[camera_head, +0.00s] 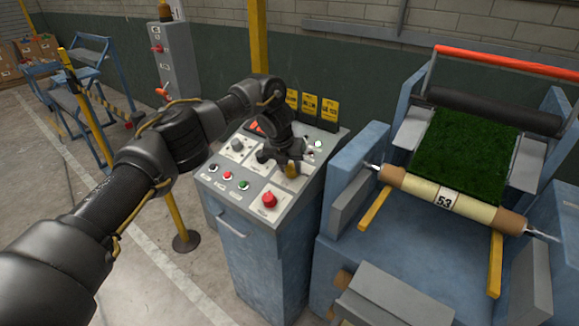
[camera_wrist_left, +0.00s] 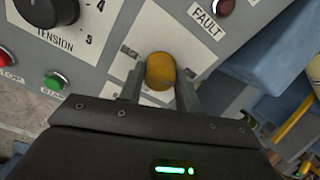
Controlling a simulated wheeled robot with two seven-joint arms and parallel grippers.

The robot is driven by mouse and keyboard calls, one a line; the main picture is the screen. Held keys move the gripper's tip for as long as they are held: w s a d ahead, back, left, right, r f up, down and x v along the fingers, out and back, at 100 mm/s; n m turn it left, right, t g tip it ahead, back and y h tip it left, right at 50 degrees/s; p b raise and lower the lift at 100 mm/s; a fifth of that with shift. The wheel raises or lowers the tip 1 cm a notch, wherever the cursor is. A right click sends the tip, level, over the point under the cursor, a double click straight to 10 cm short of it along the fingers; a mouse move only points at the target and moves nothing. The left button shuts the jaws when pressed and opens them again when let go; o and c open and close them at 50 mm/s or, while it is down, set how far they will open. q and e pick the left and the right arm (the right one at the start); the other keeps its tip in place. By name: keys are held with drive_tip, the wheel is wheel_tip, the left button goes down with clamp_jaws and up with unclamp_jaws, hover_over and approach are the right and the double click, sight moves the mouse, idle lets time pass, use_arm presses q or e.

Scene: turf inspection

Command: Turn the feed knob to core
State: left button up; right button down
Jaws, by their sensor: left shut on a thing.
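The feed knob is a yellow knob (camera_head: 291,170) on the sloped top of a grey-blue control console (camera_head: 236,215). In the left wrist view the yellow knob (camera_wrist_left: 160,71) sits between the two fingers, on a white label plate that is mostly covered. My left gripper (camera_head: 286,166) reaches down from above and is shut on the knob; it also shows in the left wrist view (camera_wrist_left: 159,85). The plate's lettering is partly hidden by the fingers, so I cannot read the knob's setting. My right gripper is not in view.
A black tension knob (camera_wrist_left: 45,8) and a green start button (camera_wrist_left: 54,82) are close by. A red knob (camera_head: 269,200) sits at the console's front. To the right stands a blue machine with a roll labelled 53 (camera_head: 445,198) and green turf (camera_head: 465,155).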

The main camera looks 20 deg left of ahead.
use_arm(q)
drive_tip(key=shift+w+r, duration=0.1)
drive_tip(key=shift+r, duration=0.05)
drive_tip(key=o, duration=1)
drive_tip(key=shift+c, duration=0.2)
drive_tip(key=shift+r, duration=0.15)
drive_tip(key=b+v, duration=0.1)
drive_tip(key=v, duration=0.9)
drive_tip(key=shift+a+r, duration=0.1)
